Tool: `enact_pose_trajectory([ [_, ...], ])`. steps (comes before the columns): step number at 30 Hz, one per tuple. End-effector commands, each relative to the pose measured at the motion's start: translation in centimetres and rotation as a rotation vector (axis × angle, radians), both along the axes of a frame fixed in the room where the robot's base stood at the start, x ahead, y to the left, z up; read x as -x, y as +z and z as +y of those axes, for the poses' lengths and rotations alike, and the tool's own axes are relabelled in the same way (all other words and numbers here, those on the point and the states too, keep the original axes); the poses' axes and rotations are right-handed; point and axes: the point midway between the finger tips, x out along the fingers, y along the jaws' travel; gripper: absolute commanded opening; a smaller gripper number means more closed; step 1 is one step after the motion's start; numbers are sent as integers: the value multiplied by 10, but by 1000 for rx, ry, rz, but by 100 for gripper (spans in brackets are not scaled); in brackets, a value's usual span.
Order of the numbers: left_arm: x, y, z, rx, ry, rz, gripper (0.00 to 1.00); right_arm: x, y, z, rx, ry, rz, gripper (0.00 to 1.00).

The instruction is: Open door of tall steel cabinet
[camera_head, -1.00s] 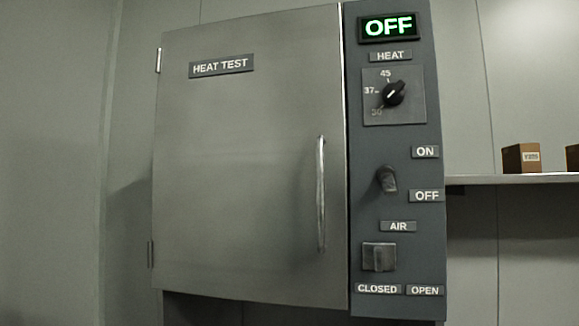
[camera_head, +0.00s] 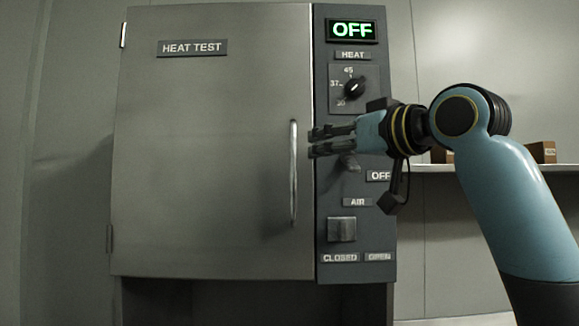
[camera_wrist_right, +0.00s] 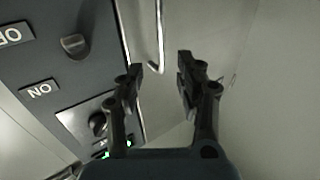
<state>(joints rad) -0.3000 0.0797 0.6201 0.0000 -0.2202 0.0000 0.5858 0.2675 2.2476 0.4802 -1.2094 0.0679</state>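The tall steel cabinet's door (camera_head: 205,170) is shut, with hinges on its left edge and a HEAT TEST label near the top. Its vertical bar handle (camera_head: 293,175) is near the door's right edge. My right gripper (camera_head: 312,143) is just right of the handle, in front of the control panel. In the right wrist view the right gripper (camera_wrist_right: 160,62) is open and empty, and the handle (camera_wrist_right: 158,35) shows ahead between the fingertips, apart from them. My left gripper is in neither view.
The control panel (camera_head: 325,285) beside the door carries a lit OFF display (camera_head: 352,31), a heat dial (camera_head: 354,88), a switch partly hidden by my gripper, and an air knob (camera_head: 342,229). A shelf (camera_head: 430,168) with small brown boxes (camera_head: 541,152) is at the right.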

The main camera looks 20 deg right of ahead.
Motion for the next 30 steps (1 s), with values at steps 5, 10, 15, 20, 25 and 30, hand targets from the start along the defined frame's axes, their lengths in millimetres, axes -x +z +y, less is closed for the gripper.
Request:
enact_pose_trajectory([
  [5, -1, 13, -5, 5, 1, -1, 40, -28, 3, 10, -6, 3, 5, 36],
  [10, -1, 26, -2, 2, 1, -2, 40, -61, 3, 20, -5, 2, 6, 36],
  [15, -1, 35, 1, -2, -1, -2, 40, -86, 2, 28, -3, 0, 4, 36],
  [20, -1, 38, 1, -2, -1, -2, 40, -97, 0, 31, -1, 0, 3, 36],
  [25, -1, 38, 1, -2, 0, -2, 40, -99, -1, 32, 0, 0, 2, 36],
  [30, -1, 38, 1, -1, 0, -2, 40, -99, -1, 32, 0, 0, 2, 28],
])
